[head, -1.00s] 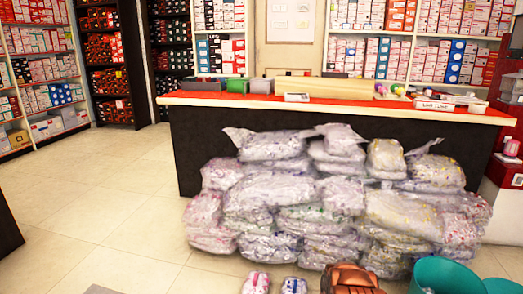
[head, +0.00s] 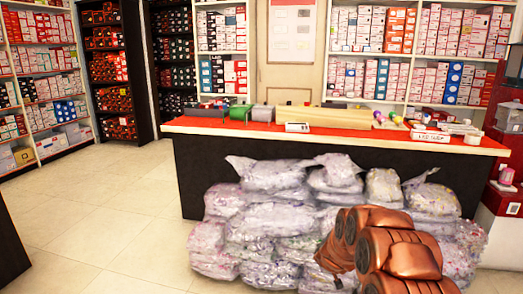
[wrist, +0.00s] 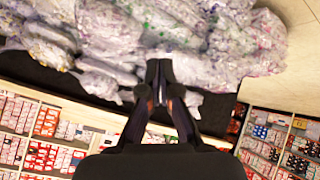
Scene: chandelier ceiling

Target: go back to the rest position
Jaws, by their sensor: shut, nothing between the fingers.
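My gripper (wrist: 159,75) shows in the wrist view with its two dark fingers together and nothing between them. Stacked plastic-wrapped bundles (wrist: 190,30) lie beyond the fingertips; I cannot tell the exact gap. In the head view my copper-coloured arm (head: 385,250) is folded at the lower right, in front of the bundles. The gripper itself is not visible in the head view.
The pile of wrapped bundles (head: 270,215) stands against the dark counter (head: 189,175) with an orange-red top. Stocked shelves (head: 120,75) line the back and left walls. A dark furniture edge (head: 10,250) is at lower left. Tiled floor (head: 100,225) is clear on the left.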

